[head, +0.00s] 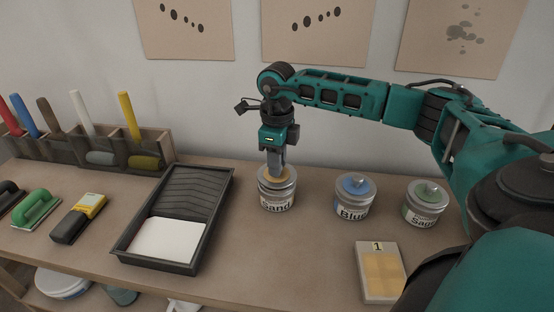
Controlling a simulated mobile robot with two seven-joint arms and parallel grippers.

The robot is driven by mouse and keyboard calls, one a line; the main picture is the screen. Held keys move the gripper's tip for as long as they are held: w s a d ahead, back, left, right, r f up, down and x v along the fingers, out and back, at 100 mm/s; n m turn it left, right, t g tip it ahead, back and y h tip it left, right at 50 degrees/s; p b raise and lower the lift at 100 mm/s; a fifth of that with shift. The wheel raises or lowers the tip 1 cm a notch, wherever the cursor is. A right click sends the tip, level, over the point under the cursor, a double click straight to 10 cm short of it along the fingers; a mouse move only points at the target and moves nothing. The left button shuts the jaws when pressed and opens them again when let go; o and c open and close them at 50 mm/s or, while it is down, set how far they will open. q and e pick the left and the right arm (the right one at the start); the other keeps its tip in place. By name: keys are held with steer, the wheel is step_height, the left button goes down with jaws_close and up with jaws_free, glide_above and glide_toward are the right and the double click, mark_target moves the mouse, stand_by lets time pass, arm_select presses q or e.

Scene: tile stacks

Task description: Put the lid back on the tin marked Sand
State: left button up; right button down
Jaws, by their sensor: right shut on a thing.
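The Sand tin (277,203) stands upright on the bench near the middle of the head view, its label facing me. My right gripper (275,168) points straight down over it and is shut on the Sand lid (285,183), a grey metal disc with a yellow-tan patch on top. The lid is at the tin's mouth; I cannot tell whether it is fully seated or just above the rim. The fingers hide its knob. My left gripper is not in view.
The Blue tin (354,205) and Sage tin (423,208) stand lidded to the right. A numbered box (380,272) lies in front of them. A black paint tray (126,238) is left of the Sand tin. A wooden tool rack (160,150) stands back left. The bench before the Sand tin is clear.

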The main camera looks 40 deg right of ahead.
stand_by(0.3)
steer(key=shift+c, duration=2.1)
jaws_free()
steer(key=shift+o, duration=0.3)
steer(key=shift+r+p, duration=2.95)
steer(key=shift+r, duration=0.55)
steer(key=shift+c, duration=0.5)
jaws_close()
